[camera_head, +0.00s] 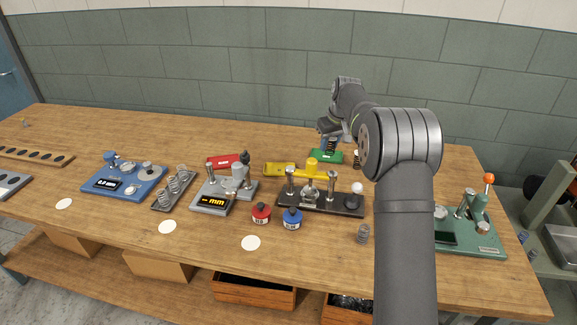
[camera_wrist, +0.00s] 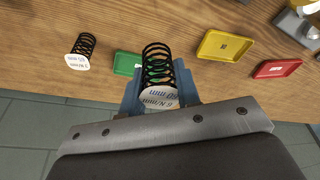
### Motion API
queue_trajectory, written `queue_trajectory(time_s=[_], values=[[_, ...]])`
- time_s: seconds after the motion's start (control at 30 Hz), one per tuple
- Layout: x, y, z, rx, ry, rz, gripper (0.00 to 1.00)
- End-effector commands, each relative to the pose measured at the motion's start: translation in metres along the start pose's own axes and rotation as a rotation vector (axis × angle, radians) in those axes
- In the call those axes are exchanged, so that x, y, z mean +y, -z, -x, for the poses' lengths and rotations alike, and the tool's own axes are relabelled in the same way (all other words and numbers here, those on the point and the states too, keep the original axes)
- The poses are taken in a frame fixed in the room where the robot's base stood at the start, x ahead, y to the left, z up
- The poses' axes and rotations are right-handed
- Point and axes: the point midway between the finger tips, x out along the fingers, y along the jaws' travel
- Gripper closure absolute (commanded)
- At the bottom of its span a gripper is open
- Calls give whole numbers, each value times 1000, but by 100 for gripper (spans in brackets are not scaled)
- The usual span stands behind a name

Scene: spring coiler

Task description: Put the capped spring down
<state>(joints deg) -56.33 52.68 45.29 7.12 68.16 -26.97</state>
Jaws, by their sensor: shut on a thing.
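My gripper (camera_wrist: 158,88) has blue fingers and is shut on a dark coil spring (camera_wrist: 157,58) with a white, printed cap (camera_wrist: 159,97). The cap faces the wrist camera. In the head view the held spring (camera_head: 331,144) shows at the back of the bench, by the green tray (camera_head: 325,157). In the wrist view the green tray (camera_wrist: 127,63) lies beyond the spring and partly behind it. Whether the spring touches the tray, I cannot tell. A second capped spring (camera_wrist: 83,47) stands on the wood to the left in the wrist view, apart from my gripper.
A yellow tray (camera_wrist: 226,45) and a red tray (camera_wrist: 277,68) lie to the right in the wrist view. In the head view a dark press fixture (camera_head: 320,200) and a loose spring (camera_head: 363,235) stand nearer the front. Bare wood lies between the green tray and second spring.

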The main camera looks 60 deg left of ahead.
Motion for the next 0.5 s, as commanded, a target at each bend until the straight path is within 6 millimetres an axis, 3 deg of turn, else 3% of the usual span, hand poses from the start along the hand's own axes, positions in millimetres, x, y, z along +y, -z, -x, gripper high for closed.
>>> queue_trajectory(time_s=[0.03, 0.23, 0.5], values=[[-12, 7, -1, 1, 2, 7, 92], [-38, 24, -16, -1, 5, 13, 92], [-80, 56, -63, -1, 5, 14, 92]])
